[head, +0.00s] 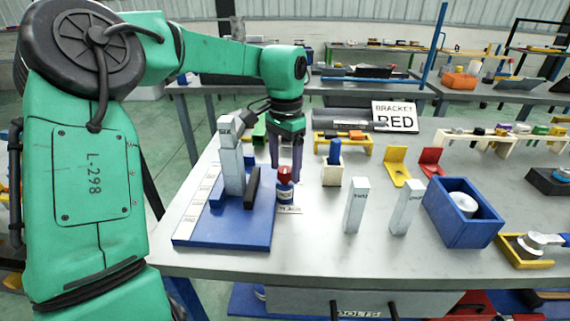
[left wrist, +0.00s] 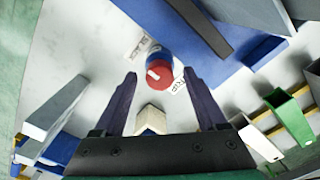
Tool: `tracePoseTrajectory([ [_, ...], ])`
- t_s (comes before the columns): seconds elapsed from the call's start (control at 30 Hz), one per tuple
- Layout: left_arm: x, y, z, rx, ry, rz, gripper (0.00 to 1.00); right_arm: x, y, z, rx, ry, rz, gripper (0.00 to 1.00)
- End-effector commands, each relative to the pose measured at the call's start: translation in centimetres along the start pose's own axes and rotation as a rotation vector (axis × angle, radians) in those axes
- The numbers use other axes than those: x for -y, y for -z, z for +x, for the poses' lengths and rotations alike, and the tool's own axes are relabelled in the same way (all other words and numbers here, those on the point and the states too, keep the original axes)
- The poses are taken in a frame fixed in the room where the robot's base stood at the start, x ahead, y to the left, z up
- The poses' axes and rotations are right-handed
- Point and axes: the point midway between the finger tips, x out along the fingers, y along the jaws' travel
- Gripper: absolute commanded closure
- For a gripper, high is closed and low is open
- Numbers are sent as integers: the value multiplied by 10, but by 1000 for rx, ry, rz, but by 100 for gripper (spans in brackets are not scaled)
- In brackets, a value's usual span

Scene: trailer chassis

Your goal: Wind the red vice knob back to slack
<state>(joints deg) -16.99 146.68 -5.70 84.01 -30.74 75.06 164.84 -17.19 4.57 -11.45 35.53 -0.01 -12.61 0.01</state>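The red knob (head: 285,175) sits on top of a short blue cylinder (head: 285,194) at the right edge of a blue base plate (head: 225,232). In the left wrist view the red knob (left wrist: 165,74) carries a white pointer mark, and the blue body shows behind it. My left gripper (head: 286,162) points down above the knob. In the left wrist view its two dark fingers (left wrist: 160,77) are open, with the knob between and just beyond the tips. No finger clearly touches it. My right gripper is not in view.
On the base plate stand a grey upright block (head: 231,165) and a black bar (head: 252,188), close left of the knob. A cream holder with a blue peg (head: 332,172), two grey blocks (head: 356,205) and a blue box (head: 462,212) stand to the right. A printed label lies by the knob.

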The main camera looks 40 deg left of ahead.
Motion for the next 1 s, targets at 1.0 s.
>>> tracePoseTrajectory([
  [1.0, 0, 0, -146, 1, 0, 0, 26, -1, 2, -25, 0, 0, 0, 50],
])
